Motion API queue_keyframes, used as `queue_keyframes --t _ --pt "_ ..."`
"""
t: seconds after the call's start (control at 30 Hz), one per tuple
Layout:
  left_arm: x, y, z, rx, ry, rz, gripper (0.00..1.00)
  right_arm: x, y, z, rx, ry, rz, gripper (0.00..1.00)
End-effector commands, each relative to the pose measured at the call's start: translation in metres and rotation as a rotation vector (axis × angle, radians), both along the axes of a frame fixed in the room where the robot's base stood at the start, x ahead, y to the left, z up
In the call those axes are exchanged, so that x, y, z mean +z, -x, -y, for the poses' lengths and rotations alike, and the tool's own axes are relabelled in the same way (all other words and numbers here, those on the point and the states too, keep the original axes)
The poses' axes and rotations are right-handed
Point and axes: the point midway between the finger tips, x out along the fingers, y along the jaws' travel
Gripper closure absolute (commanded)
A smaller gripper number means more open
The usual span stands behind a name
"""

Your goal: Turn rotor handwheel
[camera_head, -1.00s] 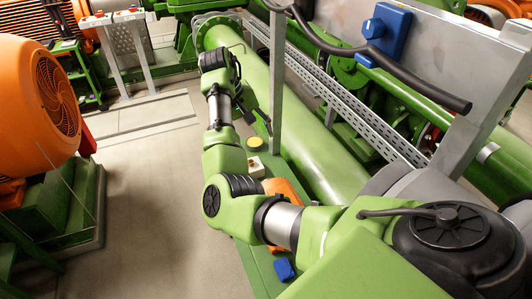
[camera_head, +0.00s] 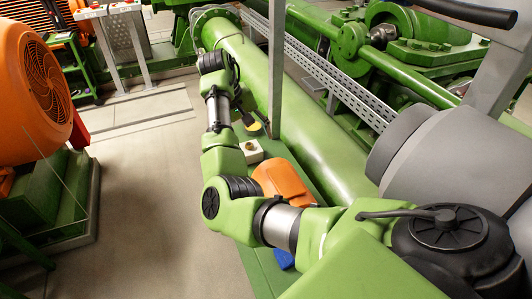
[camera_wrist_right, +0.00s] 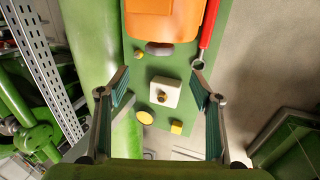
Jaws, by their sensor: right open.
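My right gripper (camera_wrist_right: 160,92) is open and empty in the right wrist view, its two fingers wide apart. Between and beyond them is a white block (camera_wrist_right: 165,91) with a brass knob on a green bench top (camera_wrist_right: 150,60). The gripper (camera_head: 249,122) also shows small at the end of my right arm in the head view, above the bench, near the white block (camera_head: 250,151). I cannot make out a handwheel for certain in either view. My left gripper is not in view.
An orange case (camera_wrist_right: 160,22) and a red wrench (camera_wrist_right: 206,38) lie on the bench. A thick green pipe (camera_head: 300,120) and perforated metal tray (camera_head: 330,80) run alongside. A large orange motor (camera_head: 45,90) stands at left. The floor (camera_head: 150,190) between is clear.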

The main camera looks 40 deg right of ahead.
Motion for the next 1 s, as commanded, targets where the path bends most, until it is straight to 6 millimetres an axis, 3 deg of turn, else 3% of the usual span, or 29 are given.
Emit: queue_keyframes --t 0.27,0.7,1.0 --pt "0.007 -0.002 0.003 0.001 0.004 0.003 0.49 -0.026 0.004 0.008 -0.001 0.0 -0.004 0.4" --pt "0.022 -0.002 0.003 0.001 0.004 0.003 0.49 -0.11 0.012 0.035 -0.001 -0.002 -0.003 0.4" --pt "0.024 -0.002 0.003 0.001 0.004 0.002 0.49 -0.132 0.013 0.041 0.0 -0.001 -0.001 0.4"
